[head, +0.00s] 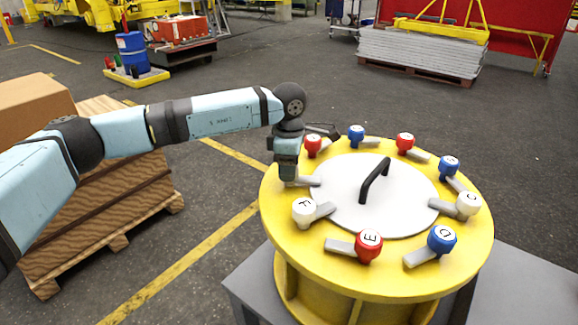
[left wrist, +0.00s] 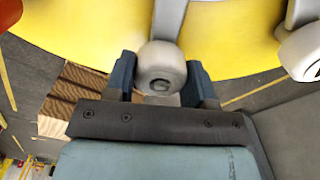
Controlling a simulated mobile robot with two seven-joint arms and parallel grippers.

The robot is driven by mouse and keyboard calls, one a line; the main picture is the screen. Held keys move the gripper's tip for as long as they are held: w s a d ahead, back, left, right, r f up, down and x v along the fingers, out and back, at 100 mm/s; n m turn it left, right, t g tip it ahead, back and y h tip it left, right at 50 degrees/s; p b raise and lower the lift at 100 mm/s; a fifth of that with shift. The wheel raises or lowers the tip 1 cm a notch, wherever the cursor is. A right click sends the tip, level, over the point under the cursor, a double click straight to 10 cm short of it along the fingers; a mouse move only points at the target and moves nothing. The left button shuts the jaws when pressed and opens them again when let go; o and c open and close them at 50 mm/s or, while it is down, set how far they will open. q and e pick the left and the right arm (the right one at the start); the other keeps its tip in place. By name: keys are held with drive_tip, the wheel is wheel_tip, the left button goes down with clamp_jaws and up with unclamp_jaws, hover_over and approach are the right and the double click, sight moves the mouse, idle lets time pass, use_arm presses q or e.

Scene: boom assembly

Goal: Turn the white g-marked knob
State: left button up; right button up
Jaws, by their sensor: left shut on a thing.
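A round yellow drum (head: 300,262) with a white lid carries a ring of coloured knobs, each beside a grey lever. My left gripper (head: 287,172) is over the drum's left edge. In the left wrist view, the white g-marked knob (left wrist: 161,72) sits between the two dark fingers of my left gripper (left wrist: 161,78), which is shut on it. In the head view the gripper hides this knob, and only a grey lever (head: 303,181) shows beside it. My right gripper is in neither view.
A white knob (head: 304,211) is close in front of the gripper, and a red knob (head: 313,145) close behind it. A black handle (head: 375,180) rises from the lid (head: 340,190). Wooden pallets with a box (head: 30,100) stand at left.

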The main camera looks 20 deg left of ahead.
use_arm(q)
drive_tip(key=shift+r, duration=0.1)
drive_tip(key=o, duration=0.9)
wheel_tip(320, 180, up, 14)
drive_tip(key=shift+f+p, duration=0.15)
drive_tip(key=shift+p, duration=0.25)
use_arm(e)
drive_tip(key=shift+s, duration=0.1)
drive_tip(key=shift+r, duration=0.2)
